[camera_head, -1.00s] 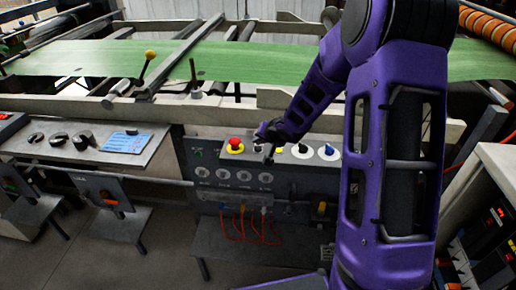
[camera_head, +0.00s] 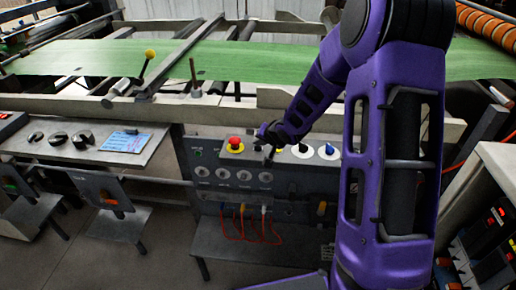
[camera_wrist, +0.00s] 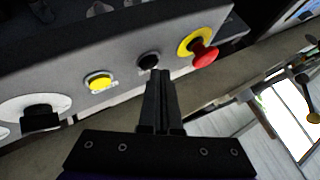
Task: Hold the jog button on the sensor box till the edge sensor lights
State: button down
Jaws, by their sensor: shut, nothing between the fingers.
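The sensor box (camera_head: 222,187) is a grey panel below the green web. Its upper face carries a red mushroom button on a yellow collar (camera_head: 235,146), a black button (camera_wrist: 148,60) and a yellow button (camera_wrist: 99,81). No readable label shows which is the jog button. My gripper (camera_wrist: 160,74) is shut and empty. In the wrist view its fingertips overlap the lower edge of the black button; I cannot tell whether they touch it. In the head view my gripper (camera_head: 268,157) is just right of the red button and hides the black one. I cannot pick out the edge sensor or its light.
Right of the yellow button are a black knob on a white dial (camera_head: 302,152) and a blue knob on a white dial (camera_head: 327,152). Orange cables (camera_head: 240,228) hang below. The green web (camera_head: 250,62) runs behind. A side table (camera_head: 85,155) stands left.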

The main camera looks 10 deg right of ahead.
aim_at(259, 150)
jog(key=shift+f, duration=0.5)
dwell(1.8)
dwell(3.1)
jog(key=shift+r+p, duration=0.9)
notch_tip(259, 150, up, 5)
jog(key=p, duration=0.5)
dwell(0.9)
